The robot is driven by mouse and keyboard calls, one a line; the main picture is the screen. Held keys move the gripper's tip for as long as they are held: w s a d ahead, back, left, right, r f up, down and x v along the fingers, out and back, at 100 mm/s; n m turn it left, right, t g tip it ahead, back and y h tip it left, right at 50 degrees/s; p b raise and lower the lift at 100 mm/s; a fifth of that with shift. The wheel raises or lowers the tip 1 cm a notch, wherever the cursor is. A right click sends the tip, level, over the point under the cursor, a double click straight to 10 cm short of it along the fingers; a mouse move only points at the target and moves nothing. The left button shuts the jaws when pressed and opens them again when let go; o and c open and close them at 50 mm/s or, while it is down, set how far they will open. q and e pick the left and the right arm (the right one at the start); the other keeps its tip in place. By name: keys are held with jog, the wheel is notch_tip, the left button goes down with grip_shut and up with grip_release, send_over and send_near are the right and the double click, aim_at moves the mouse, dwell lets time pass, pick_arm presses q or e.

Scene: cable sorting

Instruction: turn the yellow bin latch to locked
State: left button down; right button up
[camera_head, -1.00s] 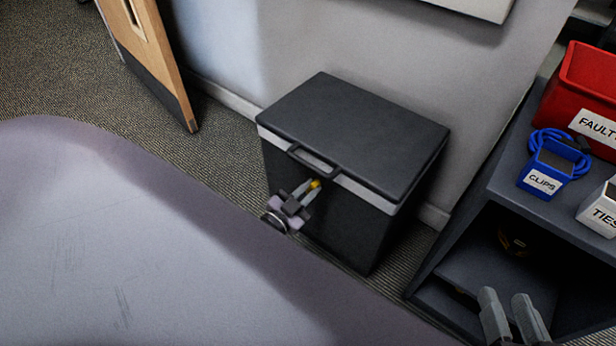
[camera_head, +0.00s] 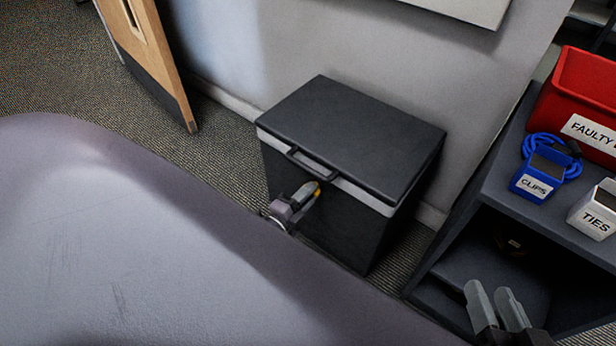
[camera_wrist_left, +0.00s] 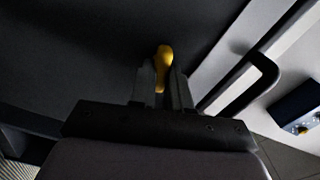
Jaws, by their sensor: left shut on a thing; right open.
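The dark bin (camera_head: 345,225) stands against the wall with its lid (camera_head: 350,135) closed. The yellow latch (camera_head: 316,190) is on its front, below the lid handle (camera_head: 312,165). My left gripper (camera_head: 306,192) is at the bin front, its fingers shut on the latch. In the left wrist view the yellow latch (camera_wrist_left: 164,66) shows between the two fingers (camera_wrist_left: 163,88), tilted slightly from the picture's vertical. Its base and any lock marking are hidden or too dark to tell. My right gripper (camera_head: 496,305) is open and empty at the lower right, in front of the shelf.
A dark shelf unit (camera_head: 535,205) stands to the right, holding a red FAULTY bin (camera_head: 588,85), a blue CLIPS box (camera_head: 538,180) with a blue cable (camera_head: 545,140), and a white TIES box (camera_head: 594,212). A wooden door (camera_head: 155,60) stands open at the left.

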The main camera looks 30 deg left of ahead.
pick_arm(q)
jog(key=shift+f+m, duration=0.1)
jog(key=shift+m, duration=0.8)
pick_arm(e)
jog(key=shift+f, duration=0.1)
jog(key=shift+s+d, duration=0.1)
pick_arm(q)
jog(key=c, duration=1.1)
grip_release()
jog(key=shift+s, duration=0.15)
pick_arm(e)
jog(key=shift+s, duration=0.15)
